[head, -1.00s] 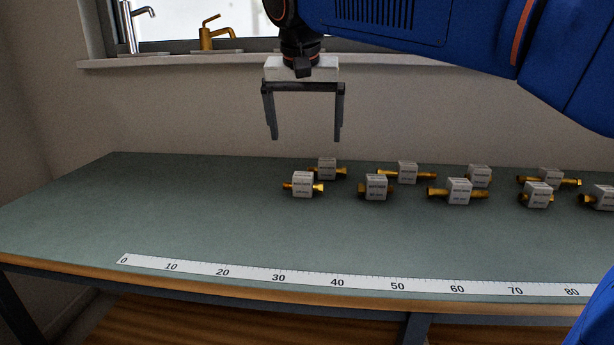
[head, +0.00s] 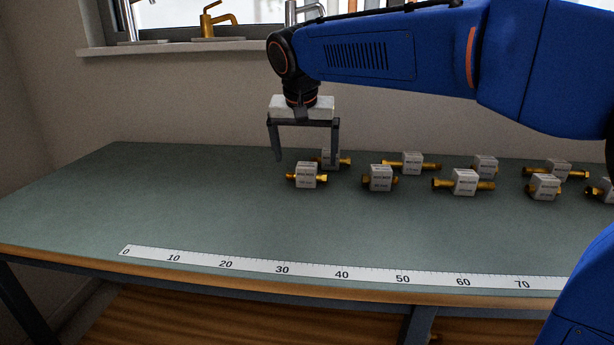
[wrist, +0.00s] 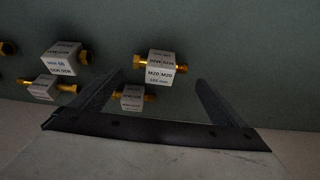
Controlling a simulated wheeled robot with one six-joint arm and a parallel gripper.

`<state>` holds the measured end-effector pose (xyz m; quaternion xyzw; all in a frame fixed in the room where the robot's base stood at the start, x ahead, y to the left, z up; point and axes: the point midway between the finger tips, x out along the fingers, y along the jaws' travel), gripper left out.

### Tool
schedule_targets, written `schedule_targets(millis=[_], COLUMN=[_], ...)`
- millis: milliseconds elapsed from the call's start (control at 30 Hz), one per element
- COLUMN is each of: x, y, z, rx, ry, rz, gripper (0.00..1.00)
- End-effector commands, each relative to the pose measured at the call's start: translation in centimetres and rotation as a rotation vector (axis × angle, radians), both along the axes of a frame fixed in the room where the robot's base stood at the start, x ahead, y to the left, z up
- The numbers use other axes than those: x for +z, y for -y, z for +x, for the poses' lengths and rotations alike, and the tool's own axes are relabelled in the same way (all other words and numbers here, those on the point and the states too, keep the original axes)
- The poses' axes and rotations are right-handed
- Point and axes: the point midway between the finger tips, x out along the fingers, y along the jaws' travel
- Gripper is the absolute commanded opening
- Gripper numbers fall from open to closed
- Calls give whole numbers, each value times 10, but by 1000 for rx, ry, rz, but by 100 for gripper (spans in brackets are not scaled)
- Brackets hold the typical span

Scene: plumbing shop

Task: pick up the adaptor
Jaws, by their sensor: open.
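Several brass adaptors, each with a pale labelled block around its middle, lie on the green bench; I cannot tell which one the task means. The leftmost front adaptor (head: 306,175) also shows in the wrist view (wrist: 162,67), where its label seems to read M20. Another adaptor (head: 344,160) lies just behind it, partly hidden by a finger, and shows lower in the wrist view (wrist: 131,98). My gripper (head: 306,162) is open and empty, pointing down above these two. In the wrist view its fingers (wrist: 160,78) stand either side of the front one.
More adaptors lie to the right in two rows, among them a front one (head: 380,178) and a long back one (head: 411,163). A white ruler strip (head: 342,274) runs along the bench's front edge. The bench (head: 150,200) is clear at left. Taps stand on the window sill behind.

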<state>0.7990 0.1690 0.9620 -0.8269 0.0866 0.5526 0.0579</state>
Motion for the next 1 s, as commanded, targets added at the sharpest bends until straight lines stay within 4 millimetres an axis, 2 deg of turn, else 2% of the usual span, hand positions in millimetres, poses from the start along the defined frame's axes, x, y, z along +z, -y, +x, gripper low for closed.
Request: schedule_targets(millis=[167, 533, 767, 800, 933, 967, 1000], x=[-7, -46, -48, -48, -48, -48, -48], y=[0, 0, -1, -1, 0, 0, 0], z=[4, 24, 26, 26, 25, 25, 25], rx=[0, 1, 0, 0, 0, 0, 0], ry=[0, -1, 0, 0, 0, 0, 0], rz=[-1, -1, 0, 0, 0, 0, 0], gripper=[95, 95, 95, 93, 62, 57, 57])
